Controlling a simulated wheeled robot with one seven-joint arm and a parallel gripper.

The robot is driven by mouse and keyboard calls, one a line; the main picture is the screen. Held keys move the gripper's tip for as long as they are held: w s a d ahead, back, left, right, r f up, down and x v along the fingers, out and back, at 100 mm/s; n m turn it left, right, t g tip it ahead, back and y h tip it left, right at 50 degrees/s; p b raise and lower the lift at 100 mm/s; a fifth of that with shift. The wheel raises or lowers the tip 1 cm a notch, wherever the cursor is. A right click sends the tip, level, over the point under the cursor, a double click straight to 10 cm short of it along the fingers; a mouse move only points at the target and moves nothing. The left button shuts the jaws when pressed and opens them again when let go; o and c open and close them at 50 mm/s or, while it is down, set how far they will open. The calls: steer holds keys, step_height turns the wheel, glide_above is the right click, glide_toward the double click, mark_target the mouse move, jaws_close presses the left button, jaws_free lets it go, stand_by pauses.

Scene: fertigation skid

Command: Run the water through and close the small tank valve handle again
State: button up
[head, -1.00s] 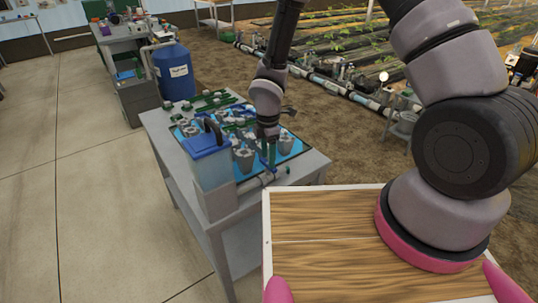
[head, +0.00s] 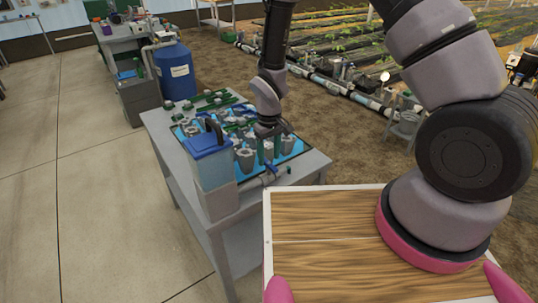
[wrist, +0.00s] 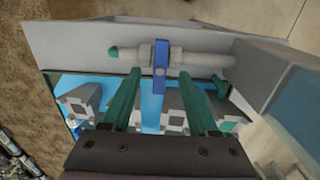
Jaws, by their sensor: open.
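The small tank (head: 212,172) is clear with a blue lid and stands at the near corner of the grey bench. A pale pipe (wrist: 190,57) runs from it along the bench edge. The blue valve handle (wrist: 160,72) sits on this pipe and points across it in the wrist view; it also shows in the head view (head: 271,168). My gripper (wrist: 160,75) is open, with its green fingers apart on either side of the handle. I see no clear contact between fingers and handle. Water flow cannot be made out.
Several grey fittings (head: 245,158) stand on the blue mat behind the pipe, below my fingers. Green parts (head: 212,98) lie at the bench's far end. A blue barrel (head: 176,72) stands beyond it. A wooden-topped tray (head: 320,235) is in front of me.

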mark_target(269, 163)
stand_by(0.3)
steer(key=shift+f, duration=2.3)
steer(key=shift+c, duration=0.3)
jaws_close()
